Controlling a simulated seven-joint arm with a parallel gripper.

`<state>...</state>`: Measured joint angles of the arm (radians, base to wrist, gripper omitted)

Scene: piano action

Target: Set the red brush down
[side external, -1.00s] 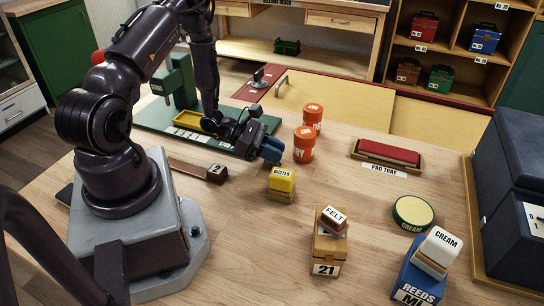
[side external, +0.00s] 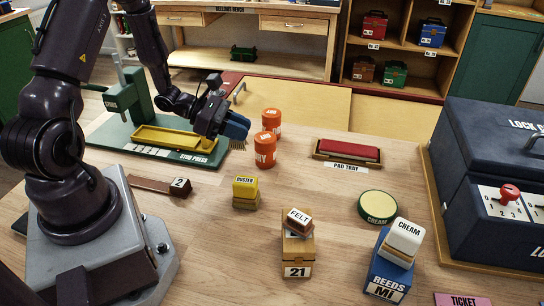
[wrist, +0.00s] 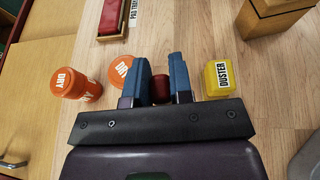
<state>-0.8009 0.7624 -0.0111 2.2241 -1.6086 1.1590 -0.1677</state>
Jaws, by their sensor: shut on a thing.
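My gripper (side external: 236,125) points down beside the orange DRY cans, near the right end of the green stop press base. It is shut on the red brush. In the wrist view, the brush's dark red handle (wrist: 159,88) shows between the two blue fingers. In the side view, tan bristles (side external: 238,144) show below the fingertips, and the fingers hide the handle. The bristles appear to be above the table, but I cannot tell the exact gap.
Two orange DRY cans (side external: 264,150) stand just right of my gripper. A yellow duster block (side external: 245,187) sits nearer the camera. The stop press with its yellow tray (side external: 180,142) is at left. A red pad tray (side external: 348,151) lies right. Bare wood lies between the duster and pad tray.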

